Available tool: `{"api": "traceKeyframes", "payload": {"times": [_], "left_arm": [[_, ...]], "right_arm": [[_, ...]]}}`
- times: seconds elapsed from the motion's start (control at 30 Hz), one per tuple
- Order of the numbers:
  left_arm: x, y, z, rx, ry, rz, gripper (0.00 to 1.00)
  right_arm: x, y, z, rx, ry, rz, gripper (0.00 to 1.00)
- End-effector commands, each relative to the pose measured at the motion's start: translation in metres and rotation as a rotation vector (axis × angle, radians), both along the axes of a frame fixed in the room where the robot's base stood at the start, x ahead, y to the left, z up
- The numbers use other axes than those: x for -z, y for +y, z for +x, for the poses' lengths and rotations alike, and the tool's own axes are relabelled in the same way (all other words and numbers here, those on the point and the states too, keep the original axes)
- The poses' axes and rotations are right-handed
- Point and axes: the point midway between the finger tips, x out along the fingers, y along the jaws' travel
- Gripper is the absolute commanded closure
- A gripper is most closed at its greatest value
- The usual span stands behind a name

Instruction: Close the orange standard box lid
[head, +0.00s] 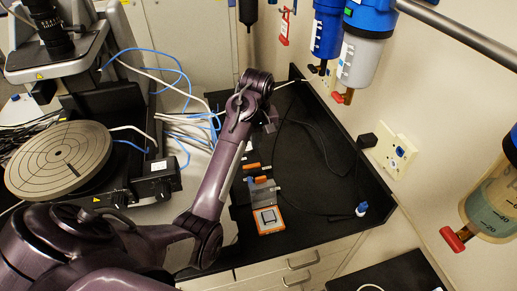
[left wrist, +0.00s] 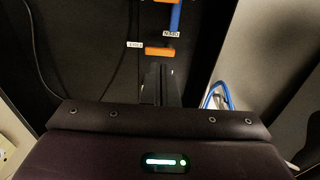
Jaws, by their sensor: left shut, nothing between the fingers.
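The orange standard box (head: 270,222) lies on the black bench top near its front edge in the head view. It is open, with a pale square inside. A grey panel (head: 264,193), which looks like its raised lid, stands at its back side. My left gripper (head: 272,126) is beyond the box, towards the back of the bench, apart from it and partly hidden by my wrist. In the left wrist view my left gripper (left wrist: 158,68) is shut and empty, with an orange piece (left wrist: 160,51) ahead of its tips. The box is not clearly seen there. My right gripper is not in view.
Orange-ended pieces (head: 252,166) lie just behind the box. Black cables and a blue-tipped item (head: 361,209) are to the right. The profiler with its round stage (head: 58,160) stands left. Blue filters (head: 362,45) hang on the wall. The bench right of the box is mostly clear.

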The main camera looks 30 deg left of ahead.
Motion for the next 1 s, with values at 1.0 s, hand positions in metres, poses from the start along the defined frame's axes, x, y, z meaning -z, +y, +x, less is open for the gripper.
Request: {"api": "traceKeyframes", "payload": {"times": [1.0], "left_arm": [[0.087, -0.025, -0.021, 0.002, -0.001, -0.001, 1.0]], "right_arm": [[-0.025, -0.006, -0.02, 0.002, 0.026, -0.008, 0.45]]}}
